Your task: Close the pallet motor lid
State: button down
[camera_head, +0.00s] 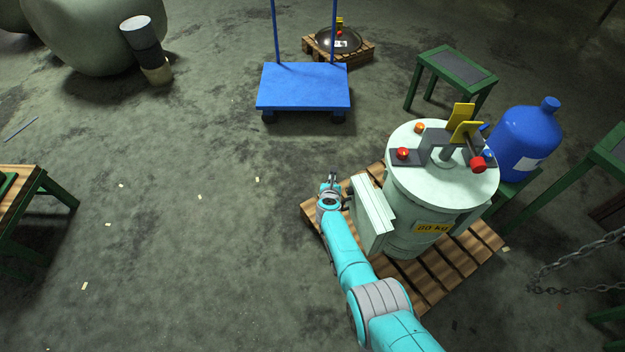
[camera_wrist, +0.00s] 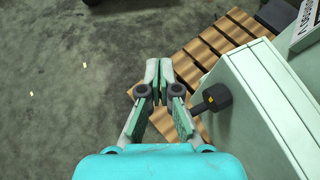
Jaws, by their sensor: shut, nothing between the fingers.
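The pallet motor (camera_head: 410,205) is a pale green drum with an "80 kg" label, standing upright on a wooden pallet. A pale green box-like part (camera_head: 371,215) projects from its left side; I take this for the lid housing, but cannot tell how far the lid stands open. In the wrist view the pale green box (camera_wrist: 262,110) fills the right side, with a dark knob (camera_wrist: 212,98) on its near face. My gripper (camera_head: 332,178) is shut and empty, left of the box. In the wrist view its fingertips (camera_wrist: 159,70) meet left of the knob, apart from it.
The wooden pallet (camera_head: 450,262) extends under the drum. A blue cart (camera_head: 303,88) stands behind. A green stool (camera_head: 450,68) and a blue jug (camera_head: 525,140) are behind and right of the drum. Chains (camera_head: 580,262) hang at right.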

jog(key=s+a+r, duration=0.2)
jog(key=a+r, duration=0.2)
jog(key=a, duration=0.2)
jog(key=shift+s+a, duration=0.3)
jog(key=shift+s, duration=0.05)
jog(key=s+d+f+n+t+h, duration=0.1)
jog(key=s+d+n, duration=0.6)
jog(key=s, duration=0.4)
jog(key=s+d+f+n+t, duration=0.2)
jog(key=s+d+n, duration=0.2)
jog(key=s+d, duration=0.65)
jog(key=s+d+r+n, duration=0.2)
jog(key=s+r+n, duration=0.25)
jog(key=s, duration=0.45)
jog(key=s+d+r+n, duration=0.3)
jog(key=s+n, duration=0.2)
jog(key=s, duration=0.4)
jog(key=s+r+n+y, duration=0.1)
jog(key=s+r+n, duration=1.5)
jog(key=s+r, duration=0.5)
notch_tip(320, 180, up, 2)
jog(key=shift+s+d+r+y, duration=0.15)
jog(key=shift+s+d+y, duration=0.1)
jog(key=shift+d+y, duration=0.1)
